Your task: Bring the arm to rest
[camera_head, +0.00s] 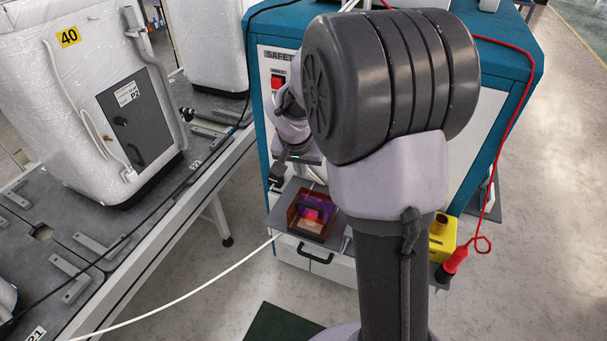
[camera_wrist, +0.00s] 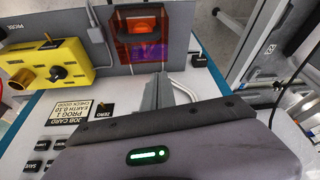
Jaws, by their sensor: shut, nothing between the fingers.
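My arm rises in the front of the head view, its large dark joint covering much of the teal and white safety test machine (camera_head: 535,60). My gripper (camera_head: 277,180) is partly seen left of that joint, in front of the machine's panel. Its fingers are small here. In the wrist view my gripper (camera_wrist: 163,88) points up the picture, shut and empty, above the machine's front, below an orange see-through box (camera_wrist: 140,48). The same orange box (camera_head: 312,214) sits on a grey shelf in the head view, below and right of the gripper.
A yellow block (camera_wrist: 45,68) with a brass socket is at the left in the wrist view. A red lead (camera_head: 515,110) and red probe (camera_head: 456,260) hang at the machine's right. A bench (camera_head: 150,260) with wrapped white appliances (camera_head: 60,90) stands left. A white cable (camera_head: 190,295) crosses the foreground.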

